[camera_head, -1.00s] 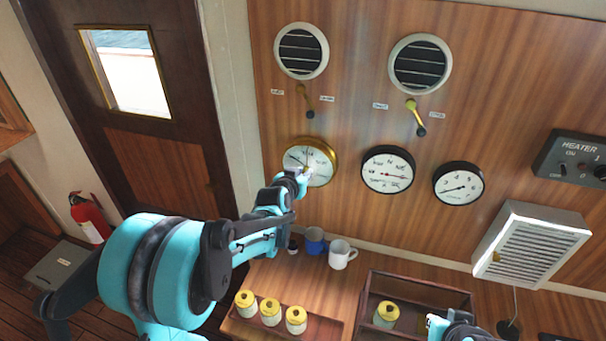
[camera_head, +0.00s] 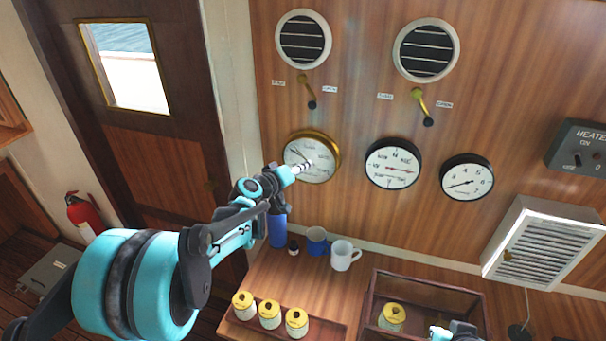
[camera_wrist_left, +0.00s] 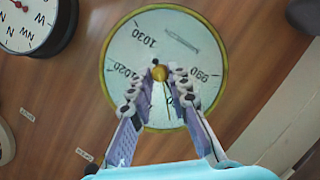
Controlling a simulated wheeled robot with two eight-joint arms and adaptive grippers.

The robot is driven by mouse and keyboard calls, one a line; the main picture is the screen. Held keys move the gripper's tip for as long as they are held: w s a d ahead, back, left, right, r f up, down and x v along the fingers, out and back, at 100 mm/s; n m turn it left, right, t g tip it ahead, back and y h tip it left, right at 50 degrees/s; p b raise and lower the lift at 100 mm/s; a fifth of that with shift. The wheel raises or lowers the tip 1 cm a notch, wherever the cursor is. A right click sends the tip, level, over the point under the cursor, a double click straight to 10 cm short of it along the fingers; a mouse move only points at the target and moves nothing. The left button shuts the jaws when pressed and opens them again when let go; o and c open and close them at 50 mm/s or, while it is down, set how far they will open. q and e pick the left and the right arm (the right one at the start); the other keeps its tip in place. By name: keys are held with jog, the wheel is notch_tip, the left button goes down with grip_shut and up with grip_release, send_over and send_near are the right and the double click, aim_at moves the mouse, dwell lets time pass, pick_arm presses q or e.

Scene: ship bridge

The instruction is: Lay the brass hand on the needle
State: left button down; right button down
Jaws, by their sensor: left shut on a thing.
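The round brass-rimmed barometer (camera_head: 322,178) hangs at the left of the gauge row. Its pale dial also shows in the left wrist view (camera_wrist_left: 125,50), with numbers around it. A dark needle runs toward the upper left in the head view. The brass hand's knob (camera_wrist_left: 160,73) is at the dial's centre. My left gripper (camera_wrist_left: 160,76) is shut on this knob, one fingertip on each side. In the head view it (camera_head: 304,167) reaches the dial from the lower left. The fingers hide part of the dial and hand. My right gripper (camera_head: 452,332) shows only partly at the bottom edge.
A compass-marked gauge (camera_head: 393,164) and a black-rimmed gauge (camera_head: 467,177) hang to the right. Below stand a blue bottle (camera_head: 277,228), a blue mug (camera_head: 317,240), a white mug (camera_head: 345,256) and yellow-lidded jars (camera_head: 269,315). A vent box (camera_head: 540,245) juts out at right.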

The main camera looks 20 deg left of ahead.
pick_arm(q)
jog(key=shift+a+f+n+t+h+b, duration=0.15)
jog(key=shift+n+t+h+b, duration=0.3)
jog(key=shift+n+b, duration=0.6)
jog(key=shift+h, duration=0.25)
jog(key=c, duration=1.4)
grip_release()
jog(key=v, duration=1.2)
